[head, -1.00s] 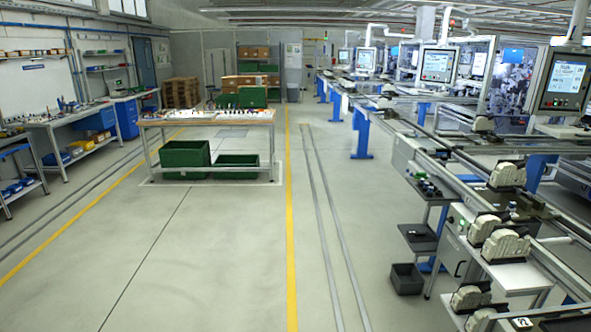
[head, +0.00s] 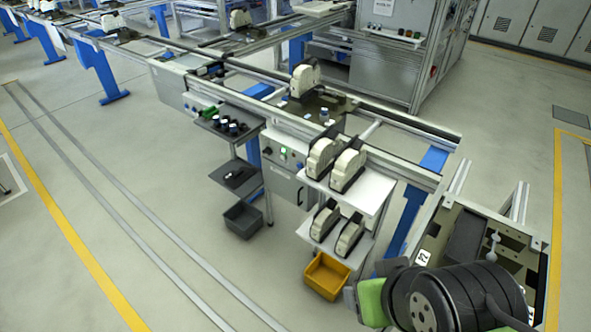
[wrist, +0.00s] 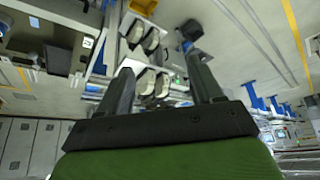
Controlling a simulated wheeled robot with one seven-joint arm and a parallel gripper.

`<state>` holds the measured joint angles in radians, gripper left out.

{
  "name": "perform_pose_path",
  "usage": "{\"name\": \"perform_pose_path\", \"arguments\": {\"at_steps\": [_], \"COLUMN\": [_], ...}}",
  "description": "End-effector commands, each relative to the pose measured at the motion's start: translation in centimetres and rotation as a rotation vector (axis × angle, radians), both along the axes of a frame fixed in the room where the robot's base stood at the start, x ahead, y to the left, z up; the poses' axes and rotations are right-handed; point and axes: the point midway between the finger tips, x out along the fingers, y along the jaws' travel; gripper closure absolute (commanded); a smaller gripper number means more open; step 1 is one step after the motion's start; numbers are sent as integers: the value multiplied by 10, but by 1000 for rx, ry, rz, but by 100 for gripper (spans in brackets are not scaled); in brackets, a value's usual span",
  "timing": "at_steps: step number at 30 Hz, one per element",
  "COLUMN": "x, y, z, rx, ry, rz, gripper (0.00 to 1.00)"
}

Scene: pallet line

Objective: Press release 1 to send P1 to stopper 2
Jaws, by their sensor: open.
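In the head view a grey control box (head: 285,153) with a lit green button (head: 283,150) and other small controls sits under the near side of the conveyor (head: 402,120). I cannot read which release it is. A white-and-black part (head: 303,78) stands on the conveyor above it, apparently on a pallet; no P1 label is readable, and I cannot pick out stopper 2. My gripper (wrist: 158,52) shows in the wrist view, its two dark fingers apart with nothing between them. My gripper itself is not visible in the head view, only my arm at bottom right.
A white two-level shelf (head: 365,192) with several white-and-black parts stands right of the control box. A tray with black cups (head: 233,129) is to the left. The left floor is clear.

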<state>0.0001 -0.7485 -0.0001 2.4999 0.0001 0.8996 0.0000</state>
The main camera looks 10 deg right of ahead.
Motion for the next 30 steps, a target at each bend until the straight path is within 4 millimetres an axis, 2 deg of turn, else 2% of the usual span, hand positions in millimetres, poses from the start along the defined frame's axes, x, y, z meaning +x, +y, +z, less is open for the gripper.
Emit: {"name": "perform_pose_path", "arguments": {"at_steps": [8,9,21,30], "x": [0,0,0,0], "y": [0,0,0,0], "z": [0,0,0,0], "rx": [0,0,0,0], "ry": [-2,-2,-1,-1], "rz": [0,0,0,0], "gripper": [34,38,99,100]}}
